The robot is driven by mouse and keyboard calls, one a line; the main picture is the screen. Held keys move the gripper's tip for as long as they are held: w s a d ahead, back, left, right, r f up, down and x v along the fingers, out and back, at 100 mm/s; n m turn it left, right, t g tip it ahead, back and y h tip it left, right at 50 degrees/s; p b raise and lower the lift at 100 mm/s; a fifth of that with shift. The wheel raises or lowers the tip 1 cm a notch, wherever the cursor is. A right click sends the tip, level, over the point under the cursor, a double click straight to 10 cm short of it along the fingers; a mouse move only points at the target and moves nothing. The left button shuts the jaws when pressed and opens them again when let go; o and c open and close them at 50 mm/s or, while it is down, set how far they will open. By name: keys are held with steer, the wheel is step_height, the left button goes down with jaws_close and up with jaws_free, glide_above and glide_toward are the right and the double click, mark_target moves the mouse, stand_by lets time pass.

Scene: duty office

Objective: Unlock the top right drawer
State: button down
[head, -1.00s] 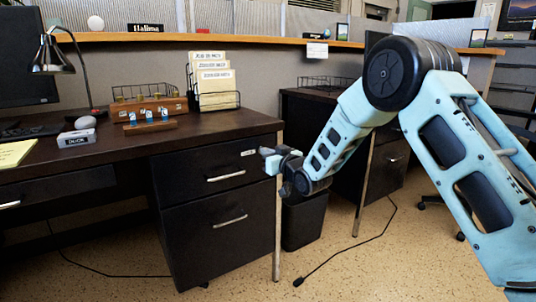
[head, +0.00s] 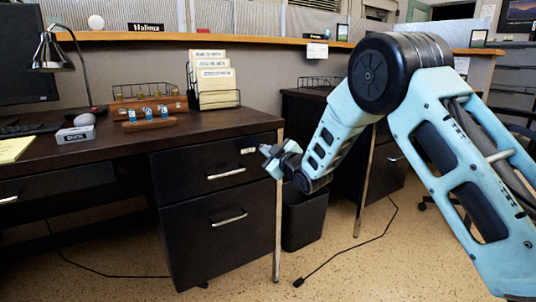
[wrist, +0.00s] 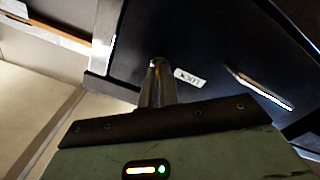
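The top right drawer (head: 185,172) is a dark drawer front under the desk's right end, and it is closed. Its silver handle (head: 226,174) also shows in the wrist view (wrist: 262,88). A small white label (head: 248,151) near its upper right corner reads "LOCK" in the wrist view (wrist: 189,77). My gripper (head: 266,151) is at that corner, just right of the label. In the wrist view, its narrow fingers (wrist: 157,68) are close together, with the tips at or very near the drawer front beside the label. The tips cover the lock. I cannot make out a key between them.
A wooden stand (head: 147,124) with three blue-topped items sits on the desk (head: 225,125), before a wooden box (head: 150,104). A file holder (head: 215,85) stands right of them. A larger drawer (head: 200,235) is below. A dark bin (head: 303,220) stands under my arm.

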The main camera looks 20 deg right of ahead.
steer(key=shift+a+f+n+b, duration=0.1)
steer(key=shift+n+b, duration=0.55)
steer(key=shift+n, duration=1.9)
steer(key=shift+f+n+b, duration=0.1)
steer(key=shift+n+b, duration=0.5)
steer(key=shift+n, duration=1.95)
steer(key=c, duration=1.6)
jaws_free()
steer(key=shift+c, duration=0.2)
steer(key=shift+r, duration=0.1)
steer(key=p+v, duration=0.4)
steer(key=v, duration=1.3)
steer(key=shift+s, duration=0.25)
